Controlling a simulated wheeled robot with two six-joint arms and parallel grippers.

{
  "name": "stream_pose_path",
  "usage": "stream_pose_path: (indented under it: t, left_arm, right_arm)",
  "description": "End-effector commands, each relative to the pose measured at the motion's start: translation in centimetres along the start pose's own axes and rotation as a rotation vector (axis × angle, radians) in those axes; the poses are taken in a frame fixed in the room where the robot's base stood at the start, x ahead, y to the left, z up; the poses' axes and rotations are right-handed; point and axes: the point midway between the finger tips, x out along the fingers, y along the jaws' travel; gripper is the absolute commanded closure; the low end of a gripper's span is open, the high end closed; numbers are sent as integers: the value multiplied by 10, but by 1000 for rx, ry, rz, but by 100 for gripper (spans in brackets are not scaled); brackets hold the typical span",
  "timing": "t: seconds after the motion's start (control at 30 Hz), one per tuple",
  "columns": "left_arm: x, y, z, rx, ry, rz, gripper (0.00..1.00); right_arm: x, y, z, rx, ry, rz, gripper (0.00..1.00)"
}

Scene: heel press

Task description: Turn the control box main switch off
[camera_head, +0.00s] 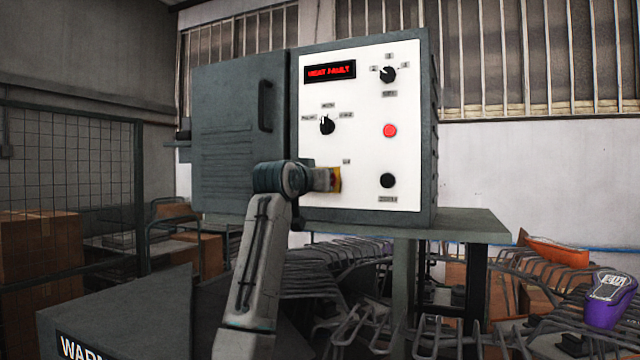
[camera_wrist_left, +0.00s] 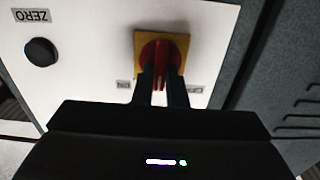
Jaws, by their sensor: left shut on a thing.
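The control box (camera_head: 360,130) has a white front panel with a red lit display (camera_head: 330,72). The main switch is a red rotary knob on a yellow plate, low on the panel's left side; its yellow plate (camera_head: 337,178) is mostly hidden behind my left gripper (camera_head: 326,180). In the left wrist view the red knob (camera_wrist_left: 161,56) sits between the two dark fingers of my left gripper (camera_wrist_left: 161,80), which are shut on its handle. Small labels lie on both sides of the plate, and the handle stands between them. My right gripper is not in view.
Two black selector knobs (camera_head: 387,75) (camera_head: 327,125), a red button (camera_head: 390,130) and a black button (camera_head: 387,181) are on the panel. A closed grey door (camera_head: 235,130) is at left.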

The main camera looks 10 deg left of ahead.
Motion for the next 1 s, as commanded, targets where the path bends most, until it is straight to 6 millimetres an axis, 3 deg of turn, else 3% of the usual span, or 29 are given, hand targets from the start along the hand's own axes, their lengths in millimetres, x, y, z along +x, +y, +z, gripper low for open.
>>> stream_pose_path:
  t: [0.6,1.0]
  left_arm:
    - [0,-2,2,-559,-3,0,100]
    - [0,-3,2,-767,-3,-1,100]
  right_arm:
    - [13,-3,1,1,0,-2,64]
    - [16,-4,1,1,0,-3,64]
